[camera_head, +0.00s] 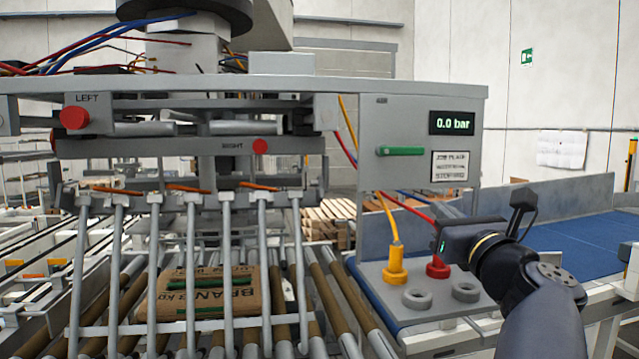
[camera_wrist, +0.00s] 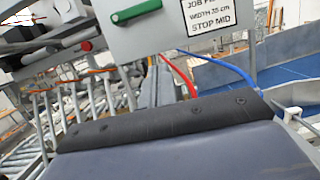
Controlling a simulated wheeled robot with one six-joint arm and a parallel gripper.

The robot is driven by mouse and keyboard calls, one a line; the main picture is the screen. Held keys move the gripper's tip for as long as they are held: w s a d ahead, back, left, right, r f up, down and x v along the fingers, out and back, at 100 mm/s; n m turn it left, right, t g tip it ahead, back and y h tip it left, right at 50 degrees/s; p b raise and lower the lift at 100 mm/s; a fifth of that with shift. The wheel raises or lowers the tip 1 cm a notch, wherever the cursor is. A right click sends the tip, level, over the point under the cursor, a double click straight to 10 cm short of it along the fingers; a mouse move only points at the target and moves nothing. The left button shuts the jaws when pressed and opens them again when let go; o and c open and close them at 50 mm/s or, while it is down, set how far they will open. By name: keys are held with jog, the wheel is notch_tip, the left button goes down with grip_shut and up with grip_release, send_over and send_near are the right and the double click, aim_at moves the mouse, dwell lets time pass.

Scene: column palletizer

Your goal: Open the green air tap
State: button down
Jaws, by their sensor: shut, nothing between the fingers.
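The green air tap (camera_head: 400,151) is a bar-shaped handle lying horizontally on the grey control panel (camera_head: 408,115). The pressure display (camera_head: 452,122) above and right of it reads 0.0 bar. In the wrist view the green tap (camera_wrist: 137,11) shows at the top edge, slightly tilted in the picture. My gripper (camera_head: 442,240) is shut and empty, below and right of the tap and apart from it, close by the red plug in the head view. Its dark body fills the lower wrist view; its fingertips are not clear there.
A yellow plug (camera_head: 395,264) and a red plug (camera_head: 437,267) with hoses stand on a grey socket plate below the panel, beside two grey rings. A job label (camera_head: 449,166) is right of the tap. A brown sack (camera_head: 215,293) lies behind bars at left. A blue conveyor (camera_head: 585,240) is at right.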

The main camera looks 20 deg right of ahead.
aim_at(402, 151)
jog(key=p+x, duration=0.2)
jog(key=x, duration=0.8)
jog(key=shift+r+p, duration=0.1)
jog(key=shift+p, duration=0.3)
jog(key=shift+s+r+p, duration=0.2)
jog(key=shift+r+p, duration=0.6)
jog(key=shift+r, duration=0.45)
jog(key=shift+s+a+r, duration=0.1)
jog(key=shift+r, duration=0.25)
jog(key=shift+r+p, duration=0.2)
jog(key=shift+p, duration=0.2)
jog(key=shift+a+r+n, duration=0.1)
jog(key=shift+r+n, duration=0.05)
jog(key=shift+n, duration=0.15)
